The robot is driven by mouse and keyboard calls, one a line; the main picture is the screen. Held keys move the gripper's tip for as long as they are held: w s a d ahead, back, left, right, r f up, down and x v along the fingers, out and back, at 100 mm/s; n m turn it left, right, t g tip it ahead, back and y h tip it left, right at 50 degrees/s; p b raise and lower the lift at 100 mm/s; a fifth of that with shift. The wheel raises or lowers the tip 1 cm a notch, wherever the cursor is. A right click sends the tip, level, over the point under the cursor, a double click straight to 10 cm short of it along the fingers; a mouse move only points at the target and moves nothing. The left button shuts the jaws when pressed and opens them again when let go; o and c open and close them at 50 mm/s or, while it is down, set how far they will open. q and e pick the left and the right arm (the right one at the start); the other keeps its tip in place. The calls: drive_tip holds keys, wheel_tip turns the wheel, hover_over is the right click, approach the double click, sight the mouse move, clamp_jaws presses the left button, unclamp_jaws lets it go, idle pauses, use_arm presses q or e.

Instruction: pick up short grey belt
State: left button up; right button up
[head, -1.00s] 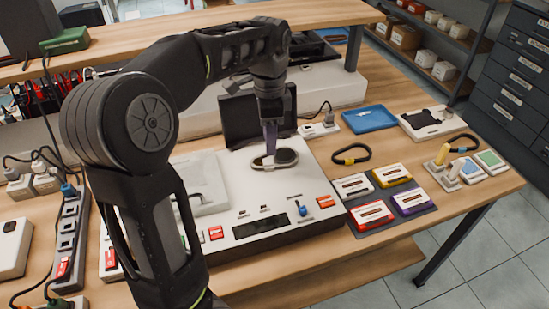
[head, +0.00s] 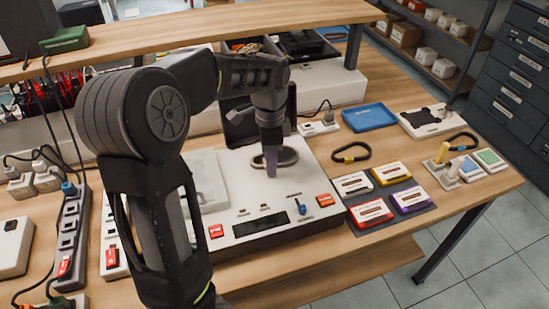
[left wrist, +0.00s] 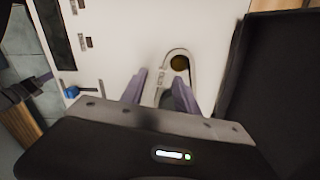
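A light grey loop, which looks like the short grey belt (left wrist: 166,73), lies on the white top of the hi-fi unit (head: 231,217). In the left wrist view it runs round a dark gold round part, with its near end between my fingers. My left gripper (left wrist: 160,93) is open, one finger on each side of the loop; I cannot tell whether they touch it. In the head view the left gripper (head: 271,163) points down at the unit and hides most of the loop. A dark round part (head: 288,157) shows just behind it. My right gripper is not in view.
The unit's raised dark lid (head: 240,127) stands close behind the gripper. Two dark loops (head: 351,153) (head: 462,143), several coloured cartridges (head: 390,173) and a blue tray (head: 369,117) lie to the right. A power strip (head: 69,232) is at left.

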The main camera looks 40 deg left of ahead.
use_arm(q)
drive_tip(key=shift+f, duration=0.2)
drive_tip(key=shift+c, duration=0.3)
clamp_jaws()
idle(0.3)
